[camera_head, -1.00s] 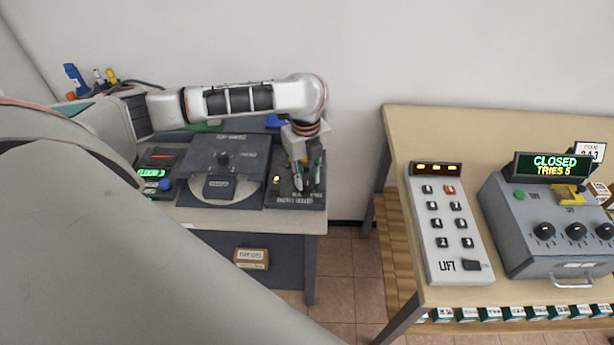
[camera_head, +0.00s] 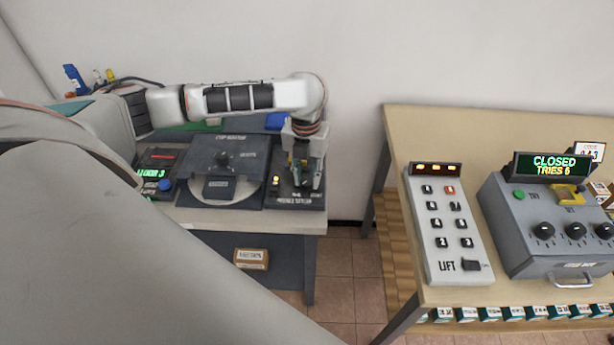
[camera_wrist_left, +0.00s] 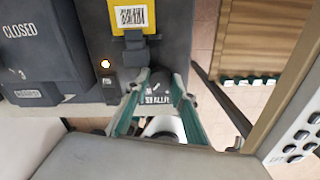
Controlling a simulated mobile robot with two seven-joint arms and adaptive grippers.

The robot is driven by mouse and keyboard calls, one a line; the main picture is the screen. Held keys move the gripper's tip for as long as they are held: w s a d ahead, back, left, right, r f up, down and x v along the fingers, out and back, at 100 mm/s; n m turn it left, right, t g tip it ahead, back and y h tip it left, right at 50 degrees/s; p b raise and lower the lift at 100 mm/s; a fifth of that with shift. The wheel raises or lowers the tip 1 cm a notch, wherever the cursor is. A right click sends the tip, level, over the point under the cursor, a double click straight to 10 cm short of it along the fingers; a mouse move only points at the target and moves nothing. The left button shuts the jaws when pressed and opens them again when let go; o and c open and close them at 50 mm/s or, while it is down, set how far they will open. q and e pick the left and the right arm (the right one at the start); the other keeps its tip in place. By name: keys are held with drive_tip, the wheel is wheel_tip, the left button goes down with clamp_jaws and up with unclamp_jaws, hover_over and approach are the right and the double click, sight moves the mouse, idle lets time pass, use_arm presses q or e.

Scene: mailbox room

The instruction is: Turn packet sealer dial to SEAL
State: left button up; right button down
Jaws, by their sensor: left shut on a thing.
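The packet sealer (camera_head: 290,199) is a dark box at the right end of the left desk, with a small lit yellow lamp on it. In the left wrist view its dark panel (camera_wrist_left: 104,40) carries a lit lamp and a yellow barcode card. My left gripper (camera_head: 305,182) points down over the sealer's right part. In the left wrist view my left gripper (camera_wrist_left: 158,88) has its two green fingers on either side of the dark dial (camera_wrist_left: 160,77), shut on it. The fingers hide part of the dial, and I cannot read its setting. My right gripper is not in view.
A dark unit with a round plate (camera_head: 221,160) stands just left of the sealer. A second table (camera_head: 430,125) at the right holds a lift keypad (camera_head: 446,252) and a grey dial box (camera_head: 510,210). A floor gap separates the tables.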

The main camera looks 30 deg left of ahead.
sight(307, 180)
use_arm(q)
drive_tip(key=shift+m, duration=0.3)
drive_tip(key=o, duration=1.1)
wheel_tip(307, 180, up, 12)
drive_tip(key=shift+a, duration=0.1)
